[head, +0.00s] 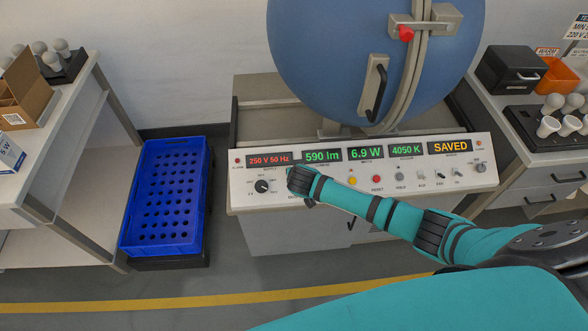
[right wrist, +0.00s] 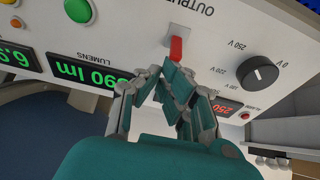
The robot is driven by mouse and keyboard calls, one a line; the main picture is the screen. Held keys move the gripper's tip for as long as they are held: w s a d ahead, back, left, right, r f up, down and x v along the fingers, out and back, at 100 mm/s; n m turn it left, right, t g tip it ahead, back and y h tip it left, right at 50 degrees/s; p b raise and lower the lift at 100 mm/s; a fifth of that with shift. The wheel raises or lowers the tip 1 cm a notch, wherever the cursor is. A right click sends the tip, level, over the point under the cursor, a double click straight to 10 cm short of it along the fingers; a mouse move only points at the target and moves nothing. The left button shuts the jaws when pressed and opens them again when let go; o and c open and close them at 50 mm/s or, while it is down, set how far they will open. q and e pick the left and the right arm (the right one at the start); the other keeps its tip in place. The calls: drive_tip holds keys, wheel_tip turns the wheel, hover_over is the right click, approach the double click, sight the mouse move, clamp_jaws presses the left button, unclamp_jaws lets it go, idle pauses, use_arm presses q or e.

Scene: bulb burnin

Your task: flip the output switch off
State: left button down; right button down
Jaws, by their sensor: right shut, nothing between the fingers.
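The output switch is a red lever (right wrist: 176,48) under the OUTPUT label in the right wrist view. In the head view my right gripper hides it. My right gripper (right wrist: 165,74) is shut and empty, its fingertips right by the lever's free end; I cannot tell whether they touch. In the head view the right gripper (head: 293,181) is at the left part of the white control panel (head: 330,193), beside the black voltage knob (head: 262,186). The knob also shows in the right wrist view (right wrist: 257,74). My left gripper is not in view.
Panel displays read 250 V 50 Hz, 590 lm, 6.9 W, 4050 K and SAVED. A yellow button (head: 352,181), a red button (head: 376,180) and small toggles sit right of the gripper. A large blue sphere (head: 330,60) stands behind. A blue crate (head: 165,195) is at left.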

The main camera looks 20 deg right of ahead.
drive_tip(key=shift+s+a+f+t+b, duration=0.15)
drive_tip(key=shift+s+f+t+b, duration=0.25)
drive_tip(key=shift+s, duration=0.05)
drive_tip(key=t+b, duration=0.2)
drive_tip(key=b, duration=0.1)
drive_tip(key=shift+s+f+h, duration=0.35)
drive_tip(key=shift+h, duration=0.05)
drive_tip(key=shift+r+t, duration=0.3)
drive_tip(key=shift+r, duration=0.4)
drive_tip(key=shift+s+a+r+p, duration=0.2)
drive_tip(key=shift+s+r+p, duration=0.2)
drive_tip(key=shift+s+p, duration=0.2)
